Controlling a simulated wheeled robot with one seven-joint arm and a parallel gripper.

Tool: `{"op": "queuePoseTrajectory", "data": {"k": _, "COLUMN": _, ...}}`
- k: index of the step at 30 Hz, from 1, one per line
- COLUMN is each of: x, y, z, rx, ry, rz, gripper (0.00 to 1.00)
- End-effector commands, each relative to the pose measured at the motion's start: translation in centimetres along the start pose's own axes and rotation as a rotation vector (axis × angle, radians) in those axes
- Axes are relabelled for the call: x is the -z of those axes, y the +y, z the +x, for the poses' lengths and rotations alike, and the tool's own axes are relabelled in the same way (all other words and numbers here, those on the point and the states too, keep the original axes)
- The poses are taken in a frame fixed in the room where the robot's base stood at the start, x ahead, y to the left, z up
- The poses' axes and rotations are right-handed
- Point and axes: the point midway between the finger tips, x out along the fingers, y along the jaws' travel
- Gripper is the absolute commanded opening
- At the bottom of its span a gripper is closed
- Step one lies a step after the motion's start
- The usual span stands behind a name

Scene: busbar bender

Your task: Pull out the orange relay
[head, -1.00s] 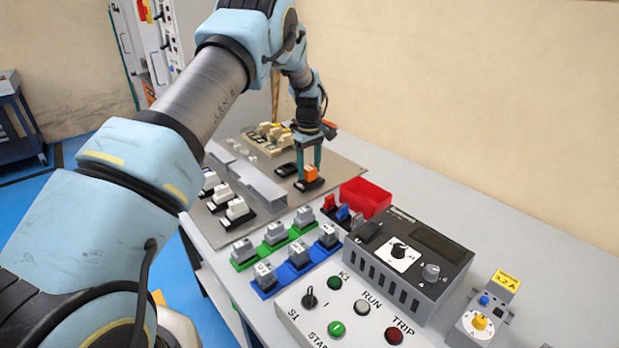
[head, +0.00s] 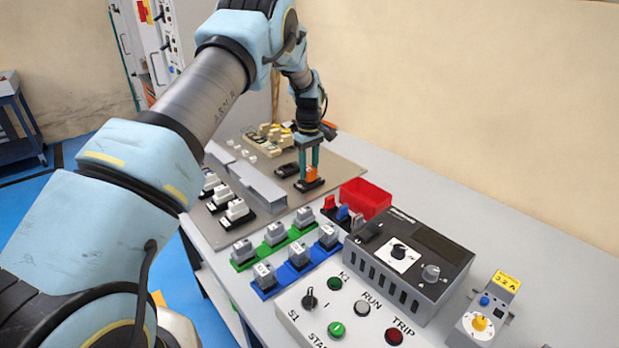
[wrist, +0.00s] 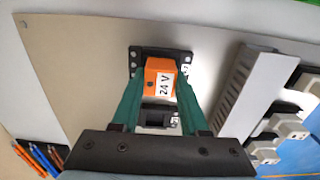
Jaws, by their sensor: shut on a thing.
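The orange relay (head: 311,174) stands in a black socket (head: 309,186) on the grey-beige panel, at the far part of the bench. In the wrist view the relay (wrist: 160,78) shows a white "24 V" label, with its black socket (wrist: 143,52) around and behind it. My gripper (head: 310,166) points down from above, and its two green fingers are closed on the relay's sides. In the wrist view the fingers (wrist: 158,95) press on either side of it. I cannot tell whether the relay is fully seated in the socket.
An empty black socket (head: 286,170) lies beside the relay's socket. A grey slotted duct (head: 258,187) runs along the panel's left, with white relays (head: 236,210) beyond it. A red bin (head: 366,197) stands to the right. The bench at the back right is clear.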

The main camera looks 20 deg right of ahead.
Motion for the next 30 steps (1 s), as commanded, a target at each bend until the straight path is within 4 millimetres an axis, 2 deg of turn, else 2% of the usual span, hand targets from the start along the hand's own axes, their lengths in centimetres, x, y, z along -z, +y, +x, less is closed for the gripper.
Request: {"op": "queuePoseTrajectory", "data": {"k": 30, "x": 0.0, "y": 0.0, "z": -2.5, "rx": 0.0, "ry": 0.0, "rz": 0.0, "gripper": 0.0}}
